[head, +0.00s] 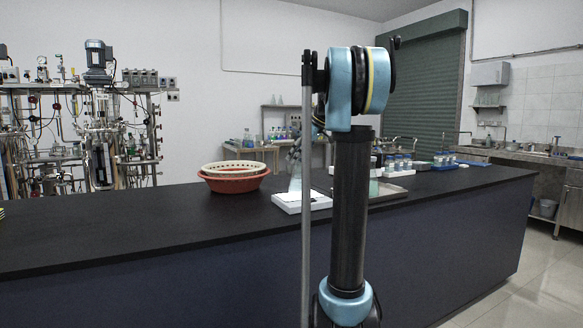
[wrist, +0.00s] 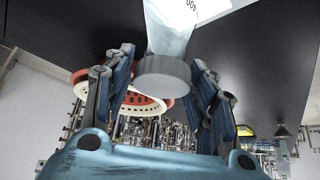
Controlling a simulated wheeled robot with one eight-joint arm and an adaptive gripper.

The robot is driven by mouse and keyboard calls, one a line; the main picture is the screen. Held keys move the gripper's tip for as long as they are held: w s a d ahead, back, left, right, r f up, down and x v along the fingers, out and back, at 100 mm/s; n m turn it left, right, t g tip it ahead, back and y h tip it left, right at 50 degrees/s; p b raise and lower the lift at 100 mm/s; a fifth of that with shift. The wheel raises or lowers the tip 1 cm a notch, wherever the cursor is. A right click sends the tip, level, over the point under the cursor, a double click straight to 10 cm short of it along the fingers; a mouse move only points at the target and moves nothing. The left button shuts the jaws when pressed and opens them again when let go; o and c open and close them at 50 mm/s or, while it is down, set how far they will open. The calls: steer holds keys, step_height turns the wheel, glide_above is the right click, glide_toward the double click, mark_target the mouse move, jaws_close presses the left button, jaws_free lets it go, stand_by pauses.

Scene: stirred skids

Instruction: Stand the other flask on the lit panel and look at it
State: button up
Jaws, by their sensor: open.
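A clear, pale conical flask (wrist: 170,32) with a grey cap (wrist: 163,78) is between the fingers of my gripper (wrist: 162,66) in the wrist view. The fingers are spread, with gaps on both sides of the cap. In the head view the flask (head: 295,185) stands upright on the white lit panel (head: 300,205), with my gripper (head: 295,155) just above it. Dark marking shows near the flask's base in the wrist view. My arm hides part of the counter. Something pale green, perhaps another flask (head: 374,188), shows at the metal tray beside my arm.
The metal tray (head: 390,196) lies right of the panel. A red basket with a cream one inside (head: 235,184) stands to the left. Racks of capped bottles (head: 398,168) stand behind the tray.

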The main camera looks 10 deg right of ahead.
mark_target(305, 170)
steer(key=v, duration=0.7)
